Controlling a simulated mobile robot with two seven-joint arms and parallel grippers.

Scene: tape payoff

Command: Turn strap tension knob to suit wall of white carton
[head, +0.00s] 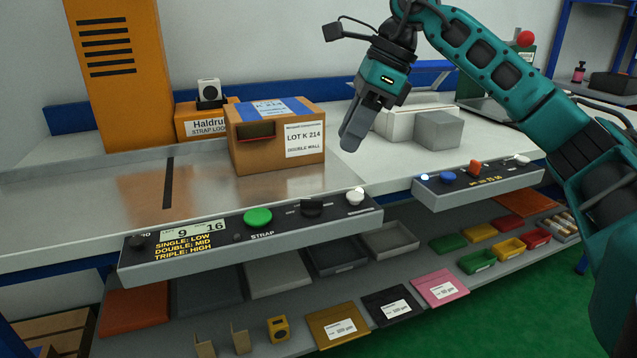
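A front control panel (250,242) carries a green button (257,217) over the word STRAP, a black knob (312,207), a white knob (355,196) and a small dark knob (138,242). Its yellow print reads SINGLE: LOW, DOUBLE: MID, TRIPLE: HIGH. The black knob's setting is too small to read. A brown carton (247,157) with blue tape is labelled LOT K 214, DOUBLE WALL. A white carton (398,122) stands behind my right gripper (350,143), partly hidden; no wall print shows on it. The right gripper hangs above the counter, apart from the knobs; its fingers overlap. My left gripper is out of view.
A grey box (438,130) stands beside the white carton. A second panel (480,185) with blue, orange and white controls is at right. An orange cabinet (118,70) stands at left. The counter (355,172) between brown carton and grey box is clear. Shelves with bins lie below.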

